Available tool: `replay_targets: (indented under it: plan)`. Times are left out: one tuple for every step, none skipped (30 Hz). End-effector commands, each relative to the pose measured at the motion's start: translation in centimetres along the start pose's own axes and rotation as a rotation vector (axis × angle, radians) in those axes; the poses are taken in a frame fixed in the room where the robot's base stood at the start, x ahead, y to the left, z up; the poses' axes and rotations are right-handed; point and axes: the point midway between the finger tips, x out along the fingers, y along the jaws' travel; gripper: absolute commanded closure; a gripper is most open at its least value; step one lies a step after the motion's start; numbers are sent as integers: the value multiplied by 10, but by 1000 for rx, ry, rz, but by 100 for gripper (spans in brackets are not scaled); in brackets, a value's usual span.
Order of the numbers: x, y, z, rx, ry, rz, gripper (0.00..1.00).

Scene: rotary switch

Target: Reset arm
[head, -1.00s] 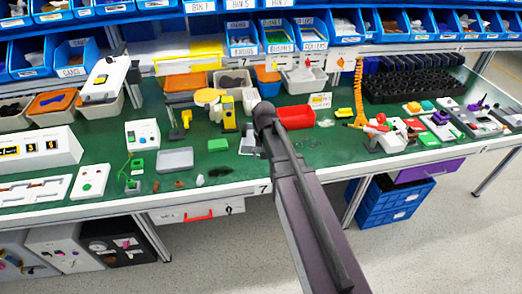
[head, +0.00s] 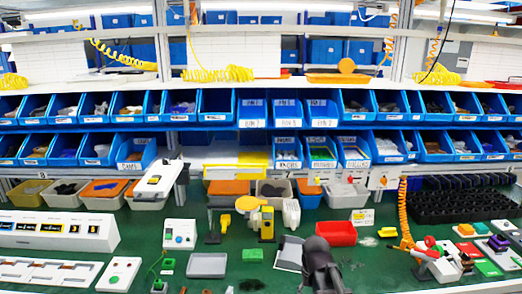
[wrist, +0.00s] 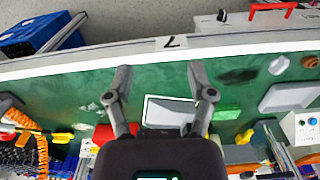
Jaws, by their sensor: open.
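My gripper (wrist: 160,80) is open in the wrist view, its two dark fingers spread with nothing between the tips. It is over the green tabletop (wrist: 70,95), pointing towards the table's edge with the label 7. In the head view my dark arm (head: 318,265) shows at the bottom centre, in front of the red tray (head: 337,233); the fingers cannot be made out there. A white control box (head: 180,234) with small coloured controls stands to the left. It also shows at the right of the wrist view (wrist: 300,127).
A grey tray (head: 207,265), a green block (head: 252,255) and a yellow device (head: 267,222) lie left of my arm. A black rack (head: 460,203) and an orange coiled cable (head: 403,215) are at the right. Blue bins (head: 217,105) line the shelves above.

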Motion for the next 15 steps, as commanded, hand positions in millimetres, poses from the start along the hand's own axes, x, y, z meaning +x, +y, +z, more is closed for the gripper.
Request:
replay_targets:
  plan:
    - [0, 4, 18, -10, 0, 0, 29]
    - [0, 5, 24, -18, 0, 0, 29]
    - [0, 8, 30, -26, 0, 0, 29]
    - [0, 9, 35, -32, 0, 0, 29]
    - [0, 10, 39, -37, 0, 0, 29]
    - [0, 12, 43, -43, 0, 0, 29]
    - [0, 12, 46, -46, 0, 0, 29]
    - [0, 13, 48, -49, 0, 0, 29]
    - [0, 13, 49, -52, 0, 0, 29]
    - [0, 14, 50, -54, 0, 0, 29]
    - [0, 14, 50, -55, 0, 0, 29]
    - [0, 14, 50, -56, 0, 0, 29]
    - [0, 14, 50, -56, 0, 0, 29]
    - [0, 14, 50, -56, 0, 0, 29]
    - [0, 14, 50, -56, 0, 0, 29]
